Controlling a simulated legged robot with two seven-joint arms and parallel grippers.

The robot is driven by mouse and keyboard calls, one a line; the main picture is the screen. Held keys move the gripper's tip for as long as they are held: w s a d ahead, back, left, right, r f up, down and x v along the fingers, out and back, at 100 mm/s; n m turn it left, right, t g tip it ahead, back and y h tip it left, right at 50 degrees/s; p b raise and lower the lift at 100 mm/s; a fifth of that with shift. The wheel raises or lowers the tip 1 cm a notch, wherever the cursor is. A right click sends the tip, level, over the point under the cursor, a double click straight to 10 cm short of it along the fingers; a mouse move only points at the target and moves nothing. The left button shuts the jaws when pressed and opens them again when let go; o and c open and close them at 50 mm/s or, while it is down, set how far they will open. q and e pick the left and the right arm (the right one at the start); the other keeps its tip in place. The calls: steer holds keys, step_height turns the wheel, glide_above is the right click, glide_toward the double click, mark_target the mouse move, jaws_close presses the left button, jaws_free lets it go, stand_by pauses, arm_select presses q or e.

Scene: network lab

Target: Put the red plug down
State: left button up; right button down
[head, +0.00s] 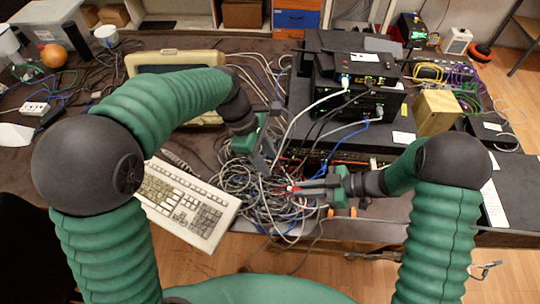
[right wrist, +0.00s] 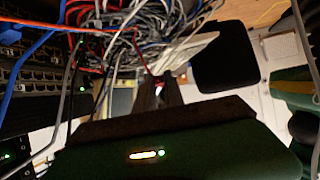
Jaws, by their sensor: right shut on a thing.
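The red plug (head: 291,187) is small and sits at the tips of my right gripper (head: 298,187), over the cable tangle in the head view. My right gripper is shut on it, and the fingers hide most of it. In the right wrist view the shut fingers (right wrist: 157,92) point towards the tangle, with a red cable (right wrist: 144,58) running to their tips. My left gripper (head: 270,133) is above and left of the right one in the head view, near the tangle. Its fingers look spread apart, with nothing seen between them.
A heap of grey cables (head: 262,185) lies between the beige keyboard (head: 188,205) and the rack of network devices (head: 350,100). A cardboard box (head: 436,112) stands right of the rack. Loose blue and white cables cross near the grippers.

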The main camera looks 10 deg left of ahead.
arm_select(q)
steer(key=d+x, duration=0.1)
steer(key=x, duration=1)
steer(key=shift+f+n, duration=0.15)
steer(key=shift+n, duration=0.15)
arm_select(e)
steer(key=shift+s, duration=0.1)
arm_select(q)
steer(key=shift+d, duration=0.15)
jaws_close()
arm_select(e)
steer(key=c, duration=1.3)
jaws_free()
steer(key=shift+c, duration=0.2)
